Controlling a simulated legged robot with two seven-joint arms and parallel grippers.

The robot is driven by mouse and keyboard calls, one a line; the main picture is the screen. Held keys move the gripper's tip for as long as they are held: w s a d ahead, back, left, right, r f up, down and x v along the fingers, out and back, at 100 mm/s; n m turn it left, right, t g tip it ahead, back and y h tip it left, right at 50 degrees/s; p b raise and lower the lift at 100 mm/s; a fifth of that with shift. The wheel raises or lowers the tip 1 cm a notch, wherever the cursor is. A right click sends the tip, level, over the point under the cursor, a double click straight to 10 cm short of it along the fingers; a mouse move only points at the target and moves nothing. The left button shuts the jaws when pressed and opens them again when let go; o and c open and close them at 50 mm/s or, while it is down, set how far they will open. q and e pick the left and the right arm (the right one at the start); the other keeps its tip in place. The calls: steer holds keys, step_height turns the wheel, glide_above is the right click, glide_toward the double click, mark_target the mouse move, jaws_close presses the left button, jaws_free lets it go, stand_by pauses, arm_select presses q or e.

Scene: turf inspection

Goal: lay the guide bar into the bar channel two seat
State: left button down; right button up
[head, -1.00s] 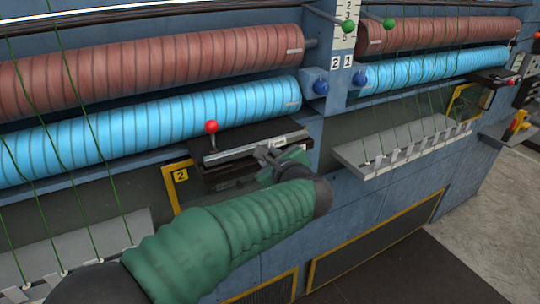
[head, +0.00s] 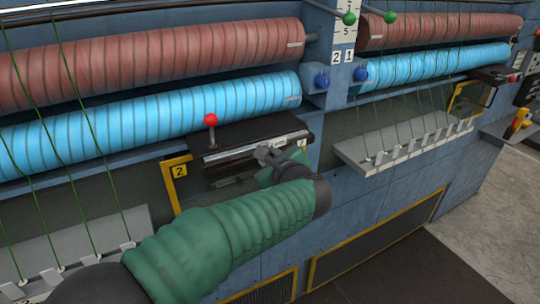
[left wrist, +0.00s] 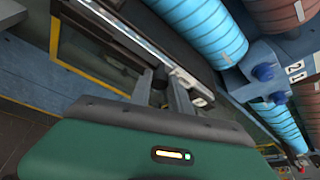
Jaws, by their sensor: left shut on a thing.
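The guide bar (head: 230,152) is a long pale metal bar, lying lengthwise along the front edge of the black ledge (head: 235,132) at the place marked 2. My left gripper (head: 266,153) is shut on the bar right of its middle, reaching in from the front. In the left wrist view, the bar (left wrist: 143,47) runs diagonally past the fingers (left wrist: 163,90), close along the dark ledge. The bar channel two seat is at this ledge, largely hidden by the bar and gripper. I cannot tell whether the bar rests fully in it. My right gripper is not in view.
A red ball-topped lever (head: 211,121) stands at the ledge's left end. A yellow frame with a 2 plate (head: 180,170) is below left. Blue rolls (head: 150,107) and brown rolls (head: 150,55) lie behind. Green strands run to a grey comb shelf (head: 80,245) at left.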

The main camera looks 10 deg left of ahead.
arm_select(q)
steer(key=shift+f, duration=0.15)
steer(key=c, duration=1.1)
jaws_free()
steer(key=shift+c, duration=0.2)
steer(key=shift+s, duration=0.1)
steer(key=b+v, duration=0.5)
steer(key=v, duration=1.1)
steer(key=shift+s+d+r, duration=0.2)
steer(key=shift+d+r, duration=0.05)
steer(key=shift+f+b, duration=0.1)
steer(key=shift+b, duration=0.2)
